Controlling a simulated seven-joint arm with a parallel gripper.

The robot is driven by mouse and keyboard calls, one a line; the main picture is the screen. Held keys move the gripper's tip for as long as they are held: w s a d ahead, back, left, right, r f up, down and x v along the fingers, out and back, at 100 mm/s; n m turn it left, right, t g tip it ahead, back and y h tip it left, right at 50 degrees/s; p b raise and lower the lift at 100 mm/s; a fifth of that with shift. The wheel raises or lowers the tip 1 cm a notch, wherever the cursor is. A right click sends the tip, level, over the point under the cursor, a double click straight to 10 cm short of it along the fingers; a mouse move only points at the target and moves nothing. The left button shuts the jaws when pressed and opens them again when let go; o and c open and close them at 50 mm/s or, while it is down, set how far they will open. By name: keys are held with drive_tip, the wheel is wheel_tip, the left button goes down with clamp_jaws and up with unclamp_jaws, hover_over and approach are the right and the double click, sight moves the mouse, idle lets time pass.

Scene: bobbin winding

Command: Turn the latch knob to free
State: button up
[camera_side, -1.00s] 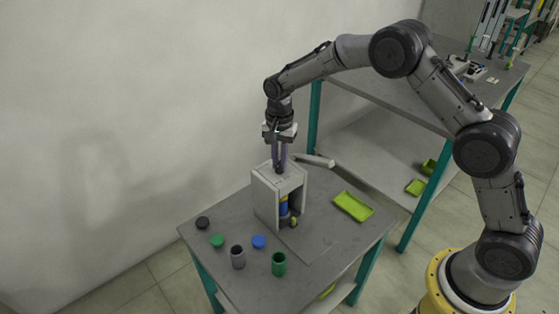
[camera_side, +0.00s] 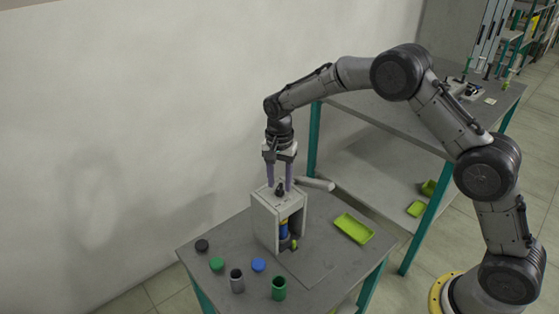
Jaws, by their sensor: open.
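The latch knob (camera_side: 279,190) is a small black piece on top of the grey box-shaped housing (camera_side: 264,222). My gripper (camera_side: 279,187) is open above the housing, pointing down, with one purple finger on each side of the knob. The fingers look apart from the knob, though the exact gap is too small to tell. Inside the open front of the housing stands a blue and yellow piece (camera_side: 284,228), partly in shadow. Whether the knob is at its free position cannot be told at this size.
A grey handle or bar (camera_side: 318,184) sticks out behind the housing. A lime-green tray (camera_side: 353,228) lies to the right. Black (camera_side: 202,245), green (camera_side: 217,264) and blue (camera_side: 258,265) caps and grey (camera_side: 237,281) and green (camera_side: 279,288) cups stand at the front left.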

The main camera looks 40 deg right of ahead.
wheel_tip(320, 180, up, 13)
idle(0.3)
drive_tip(key=shift+f, duration=0.1)
wheel_tip(320, 180, up, 9)
drive_tip(key=t, duration=0.2)
hover_over(279, 186)
drive_tip(key=s+d, duration=0.1)
drive_tip(key=s, duration=0.2)
drive_tip(key=s+d+r+n+t, duration=0.1)
drive_tip(key=s+r, duration=0.3)
drive_tip(key=s, duration=0.2)
drive_tip(key=s+d+r+t, duration=0.1)
drive_tip(key=s+d+r, duration=0.1)
drive_tip(key=s+r, duration=0.35)
drive_tip(key=s+f+n+t, duration=0.1)
drive_tip(key=s+f+n, duration=0.3)
drive_tip(key=s, duration=1)
drive_tip(key=s+d+f+n, duration=0.1)
drive_tip(key=s+f+n, duration=0.6)
drive_tip(key=f, duration=0.1)
drive_tip(key=shift+f+t, duration=0.15)
drive_tip(key=shift+t, duration=0.15)
